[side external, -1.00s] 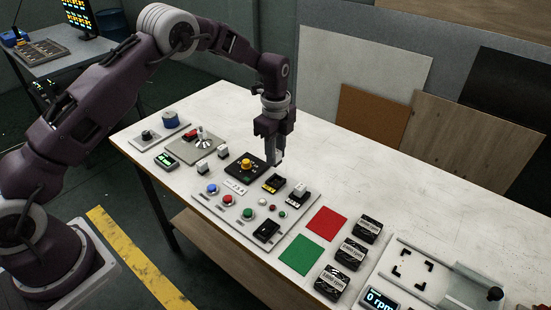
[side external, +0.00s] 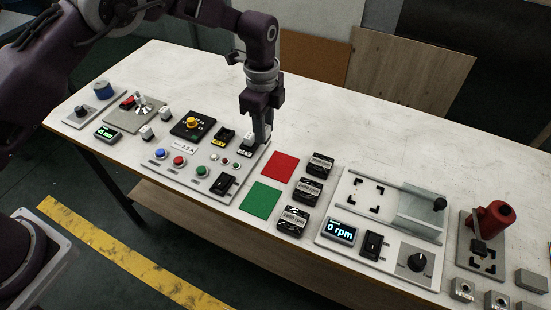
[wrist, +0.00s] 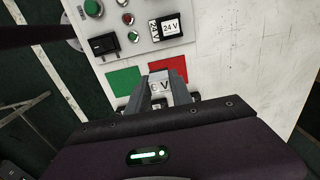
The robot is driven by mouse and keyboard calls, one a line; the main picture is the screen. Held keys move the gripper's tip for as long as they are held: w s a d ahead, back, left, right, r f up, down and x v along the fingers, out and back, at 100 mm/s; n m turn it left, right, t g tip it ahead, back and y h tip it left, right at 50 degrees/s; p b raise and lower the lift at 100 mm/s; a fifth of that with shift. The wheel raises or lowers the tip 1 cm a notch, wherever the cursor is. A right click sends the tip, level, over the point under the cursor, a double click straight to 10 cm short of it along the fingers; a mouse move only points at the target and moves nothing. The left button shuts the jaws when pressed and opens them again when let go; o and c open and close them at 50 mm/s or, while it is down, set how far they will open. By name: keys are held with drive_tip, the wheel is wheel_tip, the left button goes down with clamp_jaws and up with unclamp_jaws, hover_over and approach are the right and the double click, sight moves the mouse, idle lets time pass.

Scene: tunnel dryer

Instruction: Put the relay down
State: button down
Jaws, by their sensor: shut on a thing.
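My gripper (side external: 262,138) is shut. In the wrist view its two fingers (wrist: 166,92) close on a small pale block with a "V" label, the relay (wrist: 160,87). In the side view the fingers hide most of the relay. It is held near the panel's right end; its height above the table is hard to judge. In the wrist view a red square (wrist: 174,67) lies just beyond the fingers and a green square (wrist: 122,80) to their left. The side view shows the red square (side external: 280,166) and green square (side external: 261,199) with bare surfaces.
The control panel (side external: 213,190) has buttons, a black rocker switch (side external: 227,184) and a block marked 24 V (wrist: 171,26). Several black rpm blocks (side external: 308,192) stand right of the squares. Further right are an rpm display (side external: 340,229) and a red device (side external: 493,217). The table's back is clear.

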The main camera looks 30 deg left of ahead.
sight(276, 174)
drive_tip(key=d+f, duration=0.1)
drive_tip(key=f, duration=0.2)
drive_tip(key=s+d+f, duration=0.1)
drive_tip(key=f, duration=0.2)
drive_tip(key=d+f, duration=0.2)
drive_tip(key=f, duration=0.2)
drive_tip(key=shift+s, duration=0.3)
drive_tip(key=c, duration=1.1)
unclamp_jaws()
drive_tip(key=shift+c, duration=0.2)
wheel_tip(276, 174, up, 12)
drive_tip(key=shift+r, duration=0.2)
